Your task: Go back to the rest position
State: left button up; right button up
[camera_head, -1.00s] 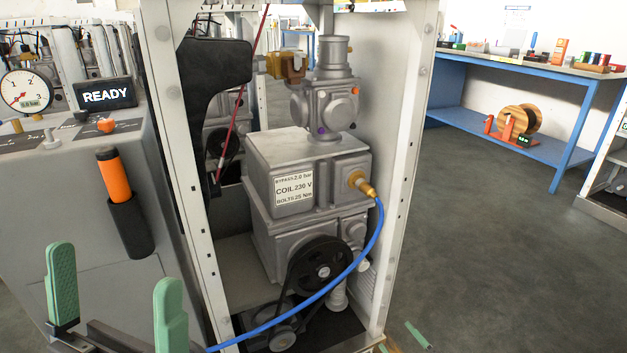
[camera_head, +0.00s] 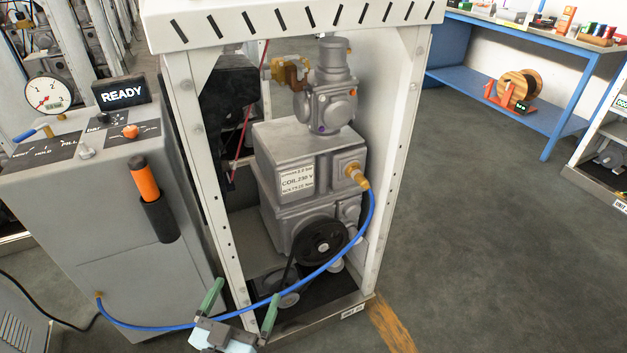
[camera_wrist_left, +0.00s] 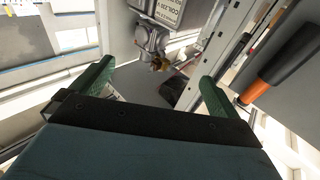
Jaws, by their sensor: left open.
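My left gripper (camera_head: 242,300) is at the bottom of the head view, in front of the foot of the white dispenser frame (camera_head: 205,200). Its green fingers are wide apart with nothing between them. The left wrist view shows the same open fingers (camera_wrist_left: 156,82), with the grey pump unit beyond them. The blue hose (camera_head: 300,283) runs from the grey test cart (camera_head: 85,215) to the brass fitting (camera_head: 357,176) on the pump unit (camera_head: 290,145), passing close behind the gripper. My right gripper is out of view.
The cart carries a pressure gauge (camera_head: 47,95), a READY display (camera_head: 121,93) and an orange-handled tool (camera_head: 145,179) in a black holder. A blue workbench (camera_head: 515,104) with a cable reel (camera_head: 518,86) stands at the back right. The floor (camera_head: 470,220) at right is open.

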pick_arm(q)
jog(key=s+a+f+g+y+p, duration=0.35)
jog(key=s+f+g+p, duration=0.45)
jog(key=s+f+p, duration=0.3)
jog(key=s+a+f+g+p, duration=0.2)
jog(key=s+f+g+p, duration=0.1)
jog(key=s, duration=0.5)
jog(key=s+a+f+g+y+p, duration=0.1)
jog(key=s+a+f+g+p, duration=0.1)
jog(key=s, duration=0.7)
jog(key=s+a+f+g+y+p, duration=0.1)
jog(key=s+a+f+g+p, duration=0.2)
jog(key=s, duration=0.5)
jog(key=shift+s+a+f+n+g+p, duration=0.15)
jog(key=shift+a+f+n+g+p, duration=0.25)
jog(key=shift+g, duration=0.4)
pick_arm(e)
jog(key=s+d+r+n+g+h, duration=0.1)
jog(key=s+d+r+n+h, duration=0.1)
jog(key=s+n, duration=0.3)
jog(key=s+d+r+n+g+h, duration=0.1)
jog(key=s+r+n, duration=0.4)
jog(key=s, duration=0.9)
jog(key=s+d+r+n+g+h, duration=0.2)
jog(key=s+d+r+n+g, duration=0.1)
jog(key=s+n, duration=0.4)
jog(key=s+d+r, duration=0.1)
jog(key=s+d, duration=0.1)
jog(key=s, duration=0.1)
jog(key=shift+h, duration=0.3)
